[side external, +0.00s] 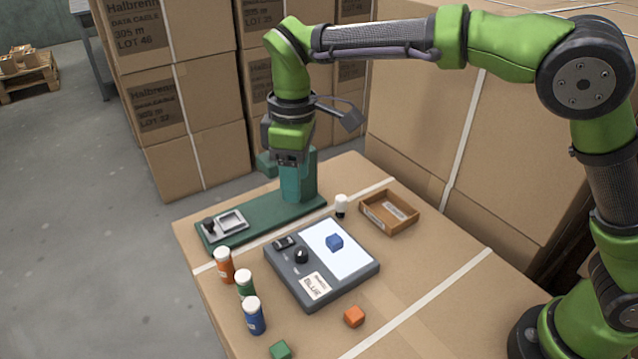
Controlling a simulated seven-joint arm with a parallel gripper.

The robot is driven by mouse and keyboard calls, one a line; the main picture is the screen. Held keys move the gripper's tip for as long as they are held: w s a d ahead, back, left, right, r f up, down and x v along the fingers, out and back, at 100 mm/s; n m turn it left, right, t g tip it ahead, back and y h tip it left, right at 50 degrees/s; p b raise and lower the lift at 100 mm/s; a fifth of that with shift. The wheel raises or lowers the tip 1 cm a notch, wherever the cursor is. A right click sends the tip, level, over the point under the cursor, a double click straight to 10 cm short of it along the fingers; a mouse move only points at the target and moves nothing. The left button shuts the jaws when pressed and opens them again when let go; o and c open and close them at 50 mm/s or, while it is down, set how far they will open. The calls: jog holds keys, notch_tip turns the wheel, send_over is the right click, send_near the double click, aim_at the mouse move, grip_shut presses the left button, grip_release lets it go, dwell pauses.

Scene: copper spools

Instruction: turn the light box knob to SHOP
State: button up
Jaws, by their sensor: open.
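The light box (334,292) is a dark grey unit on the carton top, with a lit white panel (353,260) on its right part. Its black knob (301,256) sits left of the panel; which mark it points to is too small to read. A small dark switch or display (284,242) is behind the knob, and a card reading "BLUE" (316,287) is in front of it. A blue cube (334,242) rests on the lit panel. My gripper (287,161) is open, high behind the light box, apart from the knob, its fingertips hard to make out.
A green stand with a teal post (305,178) rises close to my gripper. Orange (224,265), green (245,285) and blue (254,316) jars stand left; a white-capped jar (341,206) and wooden tray (374,218) stand behind. Orange (354,316) and green (281,350) cubes lie in front.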

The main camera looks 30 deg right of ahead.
aim_at(301, 250)
jog(key=shift+n, duration=0.3)
jog(key=f, duration=1.6)
jog(key=shift+s+a+f, duration=0.1)
jog(key=shift+s+f, duration=0.1)
jog(key=shift+s, duration=0.15)
grip_shut()
